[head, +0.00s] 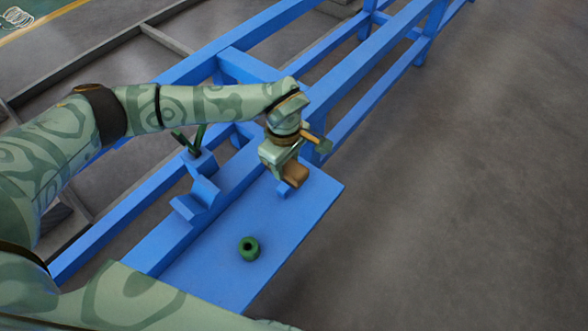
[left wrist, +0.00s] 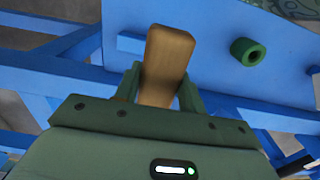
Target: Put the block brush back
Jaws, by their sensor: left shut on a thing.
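The block brush shows as a brown wooden block (head: 296,174) below my left gripper (head: 287,161) in the head view. In the left wrist view the brown block (left wrist: 167,62) stands between the two fingers of the left gripper (left wrist: 161,88), which is shut on it. The gripper is over the far part of a flat blue shelf (head: 225,262). I cannot tell whether the brush touches the shelf, and bristles are not visible. My right gripper is not in view.
A green ring-shaped piece (head: 249,248) lies on the shelf; it also shows in the left wrist view (left wrist: 248,51). A blue stepped bracket (head: 197,200) stands at the shelf's left side, with green handles (head: 188,140) behind it. Bare shelf lies around the ring.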

